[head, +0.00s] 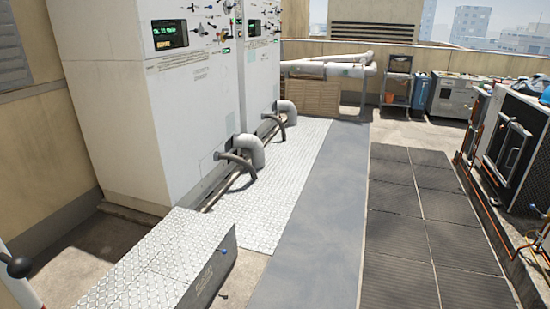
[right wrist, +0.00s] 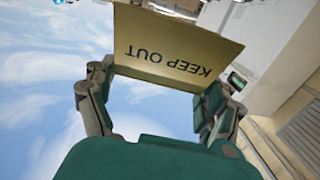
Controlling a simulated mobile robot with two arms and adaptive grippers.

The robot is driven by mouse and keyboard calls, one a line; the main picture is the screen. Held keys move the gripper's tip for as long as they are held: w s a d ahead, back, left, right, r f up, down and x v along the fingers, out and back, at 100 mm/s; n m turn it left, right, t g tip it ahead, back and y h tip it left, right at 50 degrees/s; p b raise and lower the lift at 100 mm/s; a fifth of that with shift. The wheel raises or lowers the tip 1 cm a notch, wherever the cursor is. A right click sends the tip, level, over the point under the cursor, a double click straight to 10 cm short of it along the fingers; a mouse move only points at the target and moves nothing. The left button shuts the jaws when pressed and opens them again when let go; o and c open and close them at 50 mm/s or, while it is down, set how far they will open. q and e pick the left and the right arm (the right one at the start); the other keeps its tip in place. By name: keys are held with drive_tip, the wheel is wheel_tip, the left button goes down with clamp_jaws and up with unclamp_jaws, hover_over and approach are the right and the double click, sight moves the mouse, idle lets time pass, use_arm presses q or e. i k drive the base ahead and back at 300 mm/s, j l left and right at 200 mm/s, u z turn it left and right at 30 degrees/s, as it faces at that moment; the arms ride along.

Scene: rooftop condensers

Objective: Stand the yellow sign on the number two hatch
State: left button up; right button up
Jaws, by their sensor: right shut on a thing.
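The yellow sign (right wrist: 178,42) shows in the right wrist view, with KEEP OUT in dark letters that read upside down there. My right gripper (right wrist: 158,85) is shut on it, a finger at each side of its near part. The sign and both grippers are out of the head view. I see no hatch marked with a two; a low box with a tread-plate top (head: 160,255) stands at the front left, with small unreadable lettering on its side.
Tall white cabinets (head: 165,100) with displays stand at the left, with pipes (head: 250,150) bending out low. A grey walkway strip (head: 318,210) and dark mats (head: 415,225) run ahead, clear. A condenser unit (head: 515,140) with orange pipes borders the right; a small cart (head: 398,85) stands behind.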

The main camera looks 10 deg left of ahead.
sight(194, 257)
drive_tip(key=i+j+u, duration=0.1)
drive_tip(key=i+u, duration=0.35)
drive_tip(key=i+l+u, duration=0.1)
drive_tip(key=i+u, duration=0.4)
drive_tip(key=i+l+u, duration=0.3)
drive_tip(key=i+u, duration=0.15)
drive_tip(key=i, duration=0.1)
